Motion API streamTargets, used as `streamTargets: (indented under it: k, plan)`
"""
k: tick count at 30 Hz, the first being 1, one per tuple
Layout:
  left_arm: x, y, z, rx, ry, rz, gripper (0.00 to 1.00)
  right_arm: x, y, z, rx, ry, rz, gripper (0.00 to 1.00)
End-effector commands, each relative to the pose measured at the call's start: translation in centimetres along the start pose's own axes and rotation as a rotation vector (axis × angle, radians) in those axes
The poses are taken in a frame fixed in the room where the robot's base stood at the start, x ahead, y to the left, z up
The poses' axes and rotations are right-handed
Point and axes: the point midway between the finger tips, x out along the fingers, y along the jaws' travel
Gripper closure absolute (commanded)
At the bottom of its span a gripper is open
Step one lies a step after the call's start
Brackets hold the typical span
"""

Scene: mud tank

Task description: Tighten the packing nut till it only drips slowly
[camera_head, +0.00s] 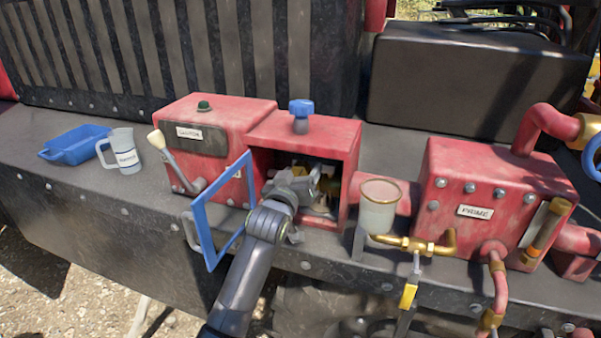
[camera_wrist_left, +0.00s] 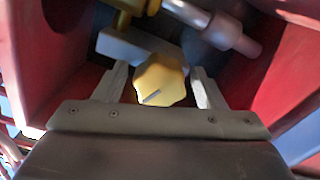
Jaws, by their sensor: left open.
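My left gripper (camera_head: 314,178) reaches into the open-fronted red box (camera_head: 343,140), behind an open blue-framed door (camera_head: 207,235). In the left wrist view a yellow, lobed nut (camera_wrist_left: 160,76) with a short grey mark on its face sits between my two open fingers (camera_wrist_left: 158,88). I take it to be the packing nut. A gap shows on both sides of it, so the fingers seem not to grip it. A metal shaft (camera_wrist_left: 190,14) runs behind it. In the head view the nut is hidden by my gripper; no drip is visible. My right gripper is not in view.
The blue door frame stands open just left of my left arm. A clear cup (camera_head: 378,212) on brass piping stands right of the box. A lever (camera_head: 170,158) is on the left. A blue tray (camera_head: 75,145) and a grey jug (camera_head: 125,152) sit farther left.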

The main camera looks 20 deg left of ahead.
Motion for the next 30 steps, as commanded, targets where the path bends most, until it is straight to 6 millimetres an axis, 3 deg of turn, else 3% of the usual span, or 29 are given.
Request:
streamTargets:
  k: [5, 15, 23, 30]
  plan:
    - [-0.01, -0.02, 0.01, 0.0, 0.0, 0.0, 0.37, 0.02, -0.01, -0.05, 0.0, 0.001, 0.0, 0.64]
    - [-0.03, -0.03, 0.03, 0.0, -0.001, -0.001, 0.81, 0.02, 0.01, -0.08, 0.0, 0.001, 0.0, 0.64]
    - [-0.02, -0.01, -0.01, 0.031, -0.001, -0.001, 0.81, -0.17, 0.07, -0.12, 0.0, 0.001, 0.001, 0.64]
    - [0.0, -0.02, -0.04, 0.159, -0.003, -0.001, 0.81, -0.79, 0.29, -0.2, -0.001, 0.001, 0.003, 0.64]
